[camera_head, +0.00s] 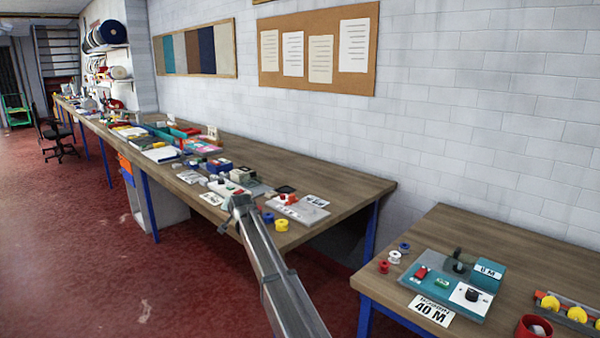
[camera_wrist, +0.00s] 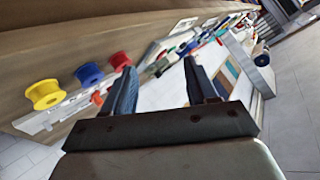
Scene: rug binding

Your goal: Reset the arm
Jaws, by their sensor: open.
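My gripper (camera_head: 236,208) is at the end of my outstretched arm, by the front edge of the long workbench (camera_head: 330,178) in the head view. In the wrist view my gripper (camera_wrist: 160,76) has its two dark fingers spread apart, with nothing held between them. Left of the fingers in that view are a yellow spool (camera_wrist: 44,95), a blue spool (camera_wrist: 88,74) and a red spool (camera_wrist: 119,60). In the head view the blue spool (camera_head: 268,217) and yellow spool (camera_head: 281,225) stand just right of my gripper.
Several small devices, cards and boxes crowd the long bench along the wall. A second bench (camera_head: 470,235) at the right holds a teal panel (camera_head: 425,268), a "40 M" card (camera_head: 431,310) and small spools. The red floor (camera_head: 90,250) at the left is mostly open.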

